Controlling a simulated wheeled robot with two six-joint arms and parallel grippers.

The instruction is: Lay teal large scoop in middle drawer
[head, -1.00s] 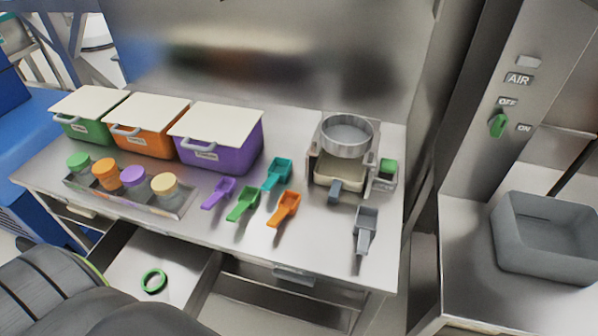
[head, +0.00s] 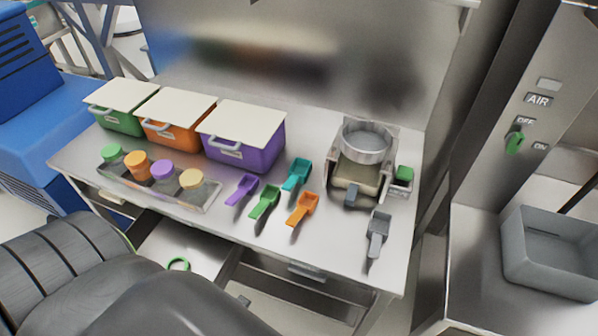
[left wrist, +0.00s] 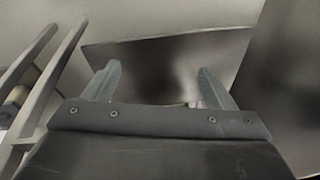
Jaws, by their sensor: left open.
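The teal large scoop (head: 297,173) lies on the steel counter, behind the orange scoop and right of the purple bin, with its handle toward the front. My left arm covers part of this drawer. My left gripper (left wrist: 160,76) is open and empty in the left wrist view, facing blurred metal surfaces. It is not clearly seen in the head view. My right gripper is in neither view.
Purple (head: 242,190), green (head: 264,202) and orange (head: 302,209) scoops lie near the teal one. A grey scoop (head: 377,235) lies right, before a sieve device (head: 365,142). Lidded bins (head: 243,140) and a jar tray (head: 208,192) fill the left.

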